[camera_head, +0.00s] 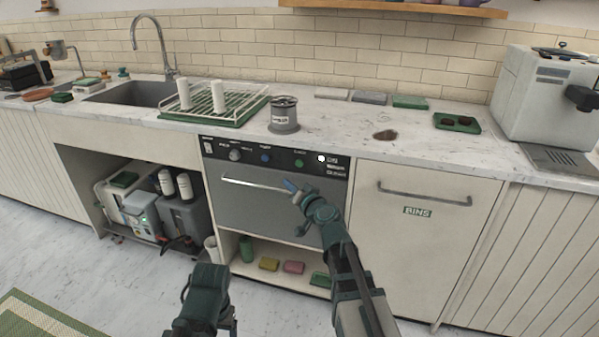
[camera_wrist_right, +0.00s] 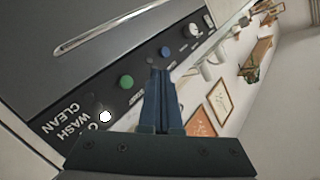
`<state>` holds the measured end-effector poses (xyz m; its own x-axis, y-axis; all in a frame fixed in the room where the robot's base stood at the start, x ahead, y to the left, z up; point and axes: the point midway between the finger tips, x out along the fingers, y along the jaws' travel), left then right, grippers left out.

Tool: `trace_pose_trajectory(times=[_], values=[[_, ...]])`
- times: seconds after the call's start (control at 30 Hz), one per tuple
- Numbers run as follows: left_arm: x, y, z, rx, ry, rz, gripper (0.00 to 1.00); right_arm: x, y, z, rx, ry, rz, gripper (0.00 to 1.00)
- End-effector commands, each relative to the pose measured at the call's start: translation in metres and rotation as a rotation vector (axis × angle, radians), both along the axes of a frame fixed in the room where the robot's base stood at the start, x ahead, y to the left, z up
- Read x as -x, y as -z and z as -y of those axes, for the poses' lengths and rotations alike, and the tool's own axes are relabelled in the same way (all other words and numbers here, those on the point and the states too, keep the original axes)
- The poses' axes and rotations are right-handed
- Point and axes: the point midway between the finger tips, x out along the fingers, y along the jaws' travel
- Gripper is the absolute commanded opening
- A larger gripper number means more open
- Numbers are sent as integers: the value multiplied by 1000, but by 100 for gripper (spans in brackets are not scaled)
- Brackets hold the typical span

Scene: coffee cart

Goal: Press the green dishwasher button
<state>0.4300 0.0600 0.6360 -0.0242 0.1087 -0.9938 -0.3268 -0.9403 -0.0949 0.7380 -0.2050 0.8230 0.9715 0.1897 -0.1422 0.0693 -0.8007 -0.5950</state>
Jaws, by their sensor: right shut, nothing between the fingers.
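The green button (camera_head: 299,163) is on the dark control panel (camera_head: 222,151) along the top of the grey dishwasher. It also shows in the right wrist view (camera_wrist_right: 126,81) as a round green disc, left of my fingers. My right gripper (camera_head: 290,187) is in front of the dishwasher door, below the green button in the head view. In the wrist view its blue fingers (camera_wrist_right: 159,75) are together and empty, pointing toward the panel, apart from the green button. My left arm shows at the bottom of the head view; its finger state is unclear.
A blue button (camera_head: 265,157), a knob (camera_head: 235,155) and a white light (camera_head: 321,158) share the panel. The dishwasher handle (camera_head: 250,184) sticks out below it. A metal canister (camera_head: 284,118) stands on the counter above. Sponges lie on the open shelf underneath.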

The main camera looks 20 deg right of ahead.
Motion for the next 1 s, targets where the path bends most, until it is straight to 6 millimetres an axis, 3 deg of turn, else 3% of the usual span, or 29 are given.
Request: trace_pose_trajectory(times=[0.47, 1.0], values=[[0, 0, 0, 0, 0, 0, 76, -7, 0, 3, 1, -1, -1, 0], [0, 0, 0, 0, 0, 0, 76, -61, 0, 39, 2, -1, -1, 0]])
